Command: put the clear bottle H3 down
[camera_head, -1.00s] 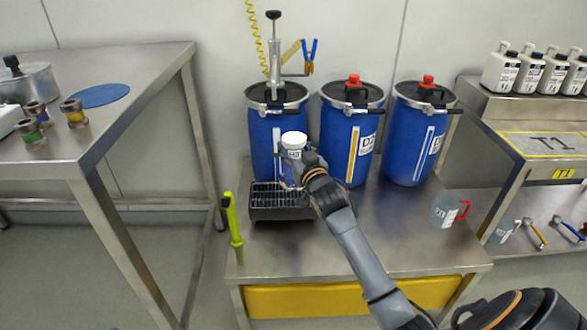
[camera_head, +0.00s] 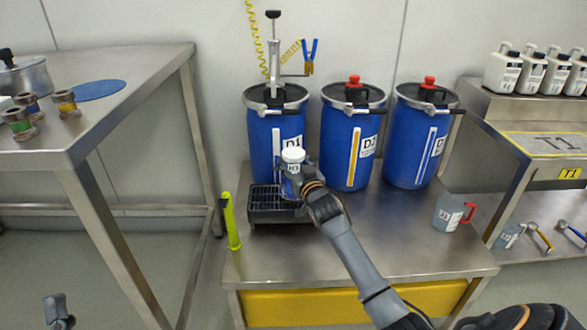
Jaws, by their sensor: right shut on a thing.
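The clear bottle H3 (camera_head: 293,168) has a white cap and a small white label reading H3. My right gripper (camera_head: 299,182) is shut on it and holds it upright over the black grated tray (camera_head: 265,216), in front of the left blue drum. I cannot tell whether the bottle's base touches the grate, as the gripper hides its lower part.
Blue drums D1 (camera_head: 262,140), D2 (camera_head: 342,150) and a third (camera_head: 408,150) stand at the back of the steel bench. A jug with a red handle (camera_head: 448,213) is at right. The bench's front middle (camera_head: 385,245) is clear.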

